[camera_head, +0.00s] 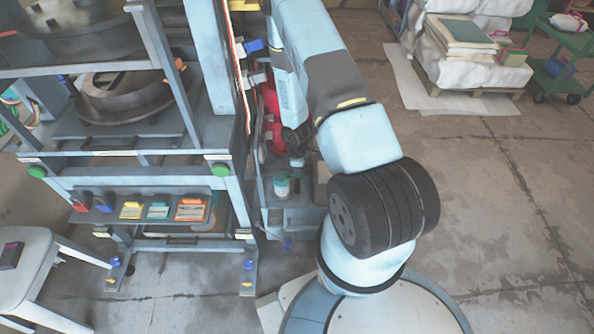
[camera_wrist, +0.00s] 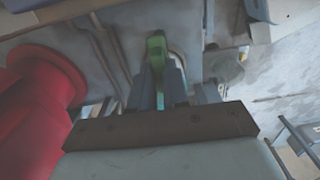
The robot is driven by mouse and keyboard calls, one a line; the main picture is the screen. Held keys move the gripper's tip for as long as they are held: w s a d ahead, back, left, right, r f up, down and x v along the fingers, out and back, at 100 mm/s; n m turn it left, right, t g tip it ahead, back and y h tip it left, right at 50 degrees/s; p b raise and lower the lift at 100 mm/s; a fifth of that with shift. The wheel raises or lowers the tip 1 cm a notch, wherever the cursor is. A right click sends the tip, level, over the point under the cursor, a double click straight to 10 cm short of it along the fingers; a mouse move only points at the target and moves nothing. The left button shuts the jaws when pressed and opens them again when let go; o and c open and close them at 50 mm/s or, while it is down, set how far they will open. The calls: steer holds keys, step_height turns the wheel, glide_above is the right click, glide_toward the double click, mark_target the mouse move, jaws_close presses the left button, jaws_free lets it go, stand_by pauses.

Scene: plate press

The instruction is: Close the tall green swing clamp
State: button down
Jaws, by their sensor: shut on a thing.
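The green clamp part (camera_wrist: 156,48) shows in the wrist view, upright between the two fingers of my gripper (camera_wrist: 160,82). My gripper is shut on this green part. The fingers and the dark gripper body hide its lower end. In the head view my arm reaches in beside the press frame (camera_head: 232,185), and I cannot make out the green clamp there.
A large red rounded part (camera_wrist: 38,95) stands close to the left of my gripper. A shelf of small coloured boxes (camera_head: 158,211) hangs on the press front. A white stool (camera_head: 30,255) stands at left.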

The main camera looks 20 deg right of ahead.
steer(key=shift+w+a, duration=0.15)
steer(key=c, duration=1.1)
jaws_free()
steer(key=shift+r, duration=0.15)
step_height(320, 180, up, 13)
steer(key=shift+r, duration=0.2)
stand_by(0.3)
